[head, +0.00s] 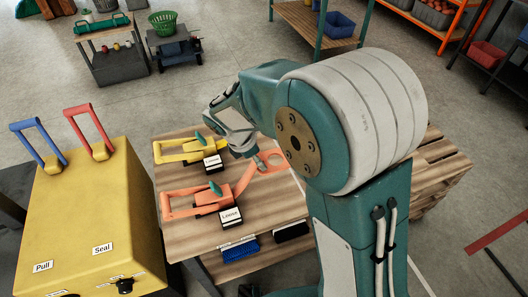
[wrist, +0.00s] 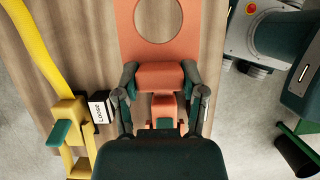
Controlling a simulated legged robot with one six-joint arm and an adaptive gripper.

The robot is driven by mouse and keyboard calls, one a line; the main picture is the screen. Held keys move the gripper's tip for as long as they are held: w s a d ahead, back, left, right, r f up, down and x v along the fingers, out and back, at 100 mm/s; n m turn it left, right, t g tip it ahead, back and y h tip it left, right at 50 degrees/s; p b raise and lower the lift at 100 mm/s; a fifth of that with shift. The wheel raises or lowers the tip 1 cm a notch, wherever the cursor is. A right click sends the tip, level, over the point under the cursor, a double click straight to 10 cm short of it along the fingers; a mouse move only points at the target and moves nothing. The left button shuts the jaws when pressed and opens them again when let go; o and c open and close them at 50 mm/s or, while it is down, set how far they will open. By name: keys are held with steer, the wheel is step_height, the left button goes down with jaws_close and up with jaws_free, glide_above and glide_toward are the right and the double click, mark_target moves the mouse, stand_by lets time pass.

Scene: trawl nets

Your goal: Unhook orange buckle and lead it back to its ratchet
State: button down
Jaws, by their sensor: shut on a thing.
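My gripper (wrist: 160,85) is shut on an orange block of the orange buckle, with one finger on each side. The orange buckle (wrist: 126,22) is a flat plate with a round hole, lying beyond the fingertips over the wooden top. In the head view the buckle (head: 280,153) is near the table's right side, partly behind my arm. The orange ratchet (head: 207,197) with a green knob sits on the table, and an orange strip rises from it towards my gripper. More orange parts (wrist: 165,105) show between my fingers. My palm hides what lies below.
A yellow ratchet (head: 190,152) with a green knob and yellow strap sits behind the orange one; a LOOSE label (wrist: 101,108) stands beside it. A yellow box (head: 85,215) with blue and red levers stands left. Blue and black brushes (head: 238,248) are at the table's front edge.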

mark_target(264, 189)
steer(key=shift+f, duration=6.4)
steer(key=shift+c, duration=0.4)
jaws_free()
steer(key=shift+r, duration=0.1)
steer(key=v, duration=1.1)
steer(key=shift+a+r, duration=0.2)
steer(key=shift+r, duration=0.15)
